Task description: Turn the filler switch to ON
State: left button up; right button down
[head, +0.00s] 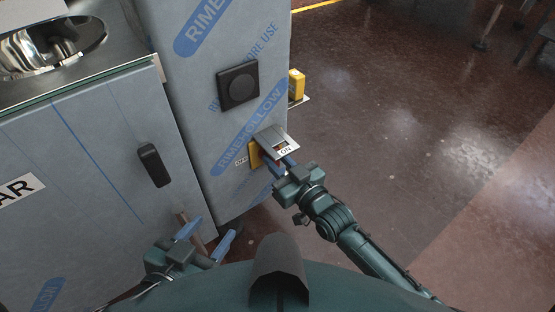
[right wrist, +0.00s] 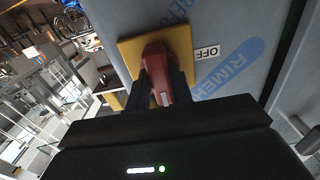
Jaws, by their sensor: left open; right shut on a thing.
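The filler switch is a red handle (right wrist: 165,68) on a yellow plate (right wrist: 186,42), close up in the right wrist view. An OFF label (right wrist: 207,53) is beside the yellow plate. My right gripper (right wrist: 165,92) has its fingers on either side of the red handle and is shut on it. In the head view, my right gripper (head: 281,165) covers part of the switch. My left gripper (head: 210,238) is open and empty, low before the cabinet.
A black door handle (head: 154,165) is on the left unit. Open floor (head: 420,120) lies to the right.

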jog(key=c, duration=1.2)
grip_release()
jog(key=shift+c, duration=0.2)
pick_arm(q)
jog(key=r, duration=0.1)
jog(key=p, duration=0.1)
jog(key=a+r+n+p, duration=0.1)
jog(key=shift+s+r, duration=0.3)
jog(key=shift+r, duration=0.05)
pick_arm(e)
jog(key=v, duration=1.3)
